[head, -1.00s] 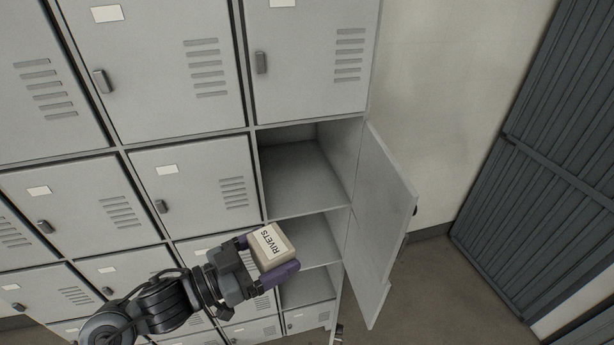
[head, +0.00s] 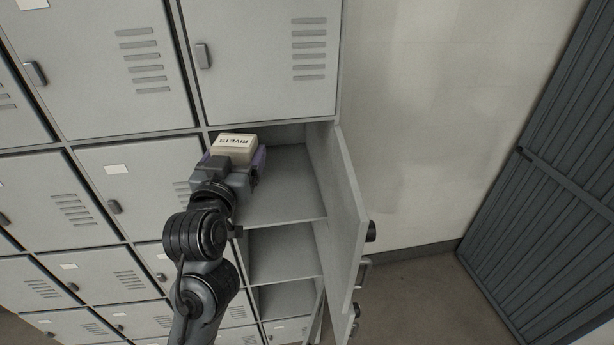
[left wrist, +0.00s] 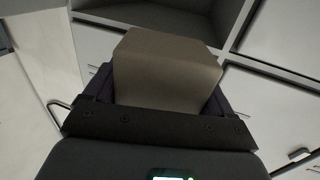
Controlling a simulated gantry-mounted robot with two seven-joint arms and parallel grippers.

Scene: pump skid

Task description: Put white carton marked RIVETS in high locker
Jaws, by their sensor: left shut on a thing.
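The white carton marked RIVETS (head: 236,144) is held by my left gripper (head: 236,158) at the mouth of the upper open locker (head: 290,190). The carton's lettering reads upside down in the head view. My left gripper is shut on the carton, with purple fingers on both sides of it. The carton (left wrist: 165,72) fills the middle of the left wrist view between the fingers. The upper open locker looks empty where it shows; my gripper and arm hide its left part. My right gripper is not in view.
The open locker door (head: 346,215) swings out to the right of the opening. More open compartments (head: 283,252) lie below it. Closed lockers (head: 265,60) surround it above and to the left. A plain wall (head: 430,130) and a dark slatted gate (head: 550,200) stand at the right.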

